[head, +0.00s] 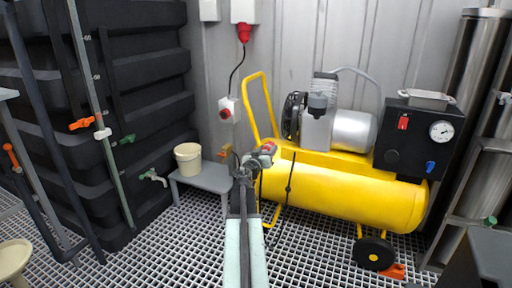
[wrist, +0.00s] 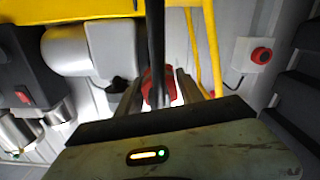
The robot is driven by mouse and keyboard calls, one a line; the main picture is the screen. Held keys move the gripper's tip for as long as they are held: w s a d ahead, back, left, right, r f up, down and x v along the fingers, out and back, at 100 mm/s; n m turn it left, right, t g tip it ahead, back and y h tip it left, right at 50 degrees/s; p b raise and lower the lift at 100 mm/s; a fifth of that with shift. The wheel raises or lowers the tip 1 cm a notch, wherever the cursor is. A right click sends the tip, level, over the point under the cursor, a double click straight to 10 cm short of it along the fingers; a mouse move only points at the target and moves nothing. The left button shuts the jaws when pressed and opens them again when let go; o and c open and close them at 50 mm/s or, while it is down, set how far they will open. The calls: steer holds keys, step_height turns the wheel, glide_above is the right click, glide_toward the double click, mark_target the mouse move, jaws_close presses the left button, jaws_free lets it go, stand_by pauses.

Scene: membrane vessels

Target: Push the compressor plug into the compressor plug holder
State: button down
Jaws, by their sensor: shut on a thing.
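My gripper (head: 262,156) is at the end of my outstretched arm, in front of the left end of the yellow compressor. It is shut on the red compressor plug (head: 269,147). A black cable (head: 289,185) hangs near the gripper in front of the yellow tank.
The yellow compressor (head: 345,192) has a black control box (head: 410,150) with a gauge at right. A grey bench (head: 205,178) holds a cream bucket (head: 188,158). Black tanks (head: 150,60) stand left.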

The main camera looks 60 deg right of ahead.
steer(key=s+d+f+n+b, duration=0.1)
steer(key=s, duration=2.4)
steer(key=s+d+f+n+b, duration=0.1)
steer(key=s+d+n, duration=0.1)
steer(key=s, duration=2.3)
steer(key=shift+s+f, duration=0.3)
steer(key=shift+s, duration=0.05)
